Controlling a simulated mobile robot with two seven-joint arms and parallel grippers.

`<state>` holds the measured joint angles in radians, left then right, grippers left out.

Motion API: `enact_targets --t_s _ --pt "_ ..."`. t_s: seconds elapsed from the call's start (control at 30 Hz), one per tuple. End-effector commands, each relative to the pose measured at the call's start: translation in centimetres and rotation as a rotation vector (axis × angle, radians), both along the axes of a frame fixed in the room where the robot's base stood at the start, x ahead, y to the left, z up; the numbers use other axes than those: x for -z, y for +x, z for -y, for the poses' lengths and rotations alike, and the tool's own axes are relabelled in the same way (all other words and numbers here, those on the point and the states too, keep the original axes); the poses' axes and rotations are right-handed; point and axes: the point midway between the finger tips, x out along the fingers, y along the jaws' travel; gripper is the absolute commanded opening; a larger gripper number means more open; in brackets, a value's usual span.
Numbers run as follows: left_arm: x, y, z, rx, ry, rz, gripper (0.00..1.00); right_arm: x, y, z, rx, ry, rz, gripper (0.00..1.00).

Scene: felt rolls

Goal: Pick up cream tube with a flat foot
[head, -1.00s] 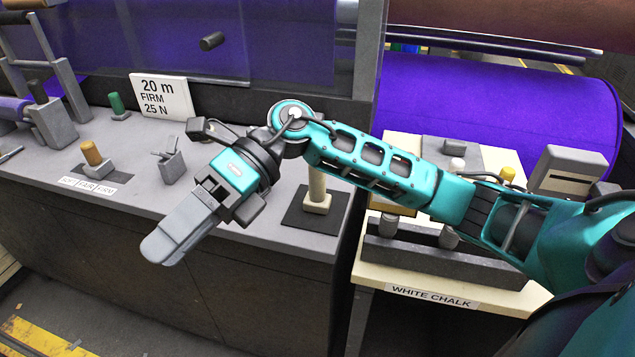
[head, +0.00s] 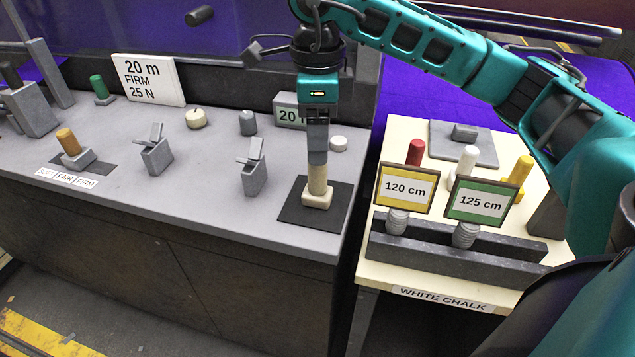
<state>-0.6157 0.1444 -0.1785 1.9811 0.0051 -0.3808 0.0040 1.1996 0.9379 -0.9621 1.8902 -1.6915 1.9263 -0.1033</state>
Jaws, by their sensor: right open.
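The cream tube with a flat foot (head: 317,191) stands upright on a dark square mat (head: 290,212) at the right end of the grey bench, in the head view. My right gripper (head: 317,158) points straight down over it, its fingers at the tube's upper part. The jaws are open. The fingers overlap the tube's top in the picture, and I cannot tell whether they touch it. The top of the tube is hidden by the fingers. My left gripper is not in view.
Two grey switch levers (head: 253,168) (head: 155,152) stand left of the mat. A white cap (head: 338,143) lies close behind the tube. A cream side table (head: 400,272) at right holds signs (head: 405,187), chalks and a dark rack. The bench front is clear.

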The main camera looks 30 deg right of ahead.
Motion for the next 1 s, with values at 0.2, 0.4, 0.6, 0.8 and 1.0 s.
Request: enact_targets --t_s 0.2,0.4,0.6,0.8,1.0 --pt "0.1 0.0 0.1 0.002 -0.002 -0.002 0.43 1.9 0.0 -0.1 -0.001 0.002 0.000 0.63" --pt "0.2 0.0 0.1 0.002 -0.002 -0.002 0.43 4.7 -0.2 -0.3 -0.001 0.001 -0.003 0.63" --pt "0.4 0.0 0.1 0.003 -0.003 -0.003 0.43 6.8 -0.2 -0.3 -0.001 0.002 0.000 0.63" --pt "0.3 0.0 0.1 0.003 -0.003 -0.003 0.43 7.0 -0.1 -0.3 -0.001 0.002 0.002 0.63" --pt "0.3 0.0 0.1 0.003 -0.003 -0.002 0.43 7.0 -0.1 -0.3 -0.001 0.003 0.001 0.48"
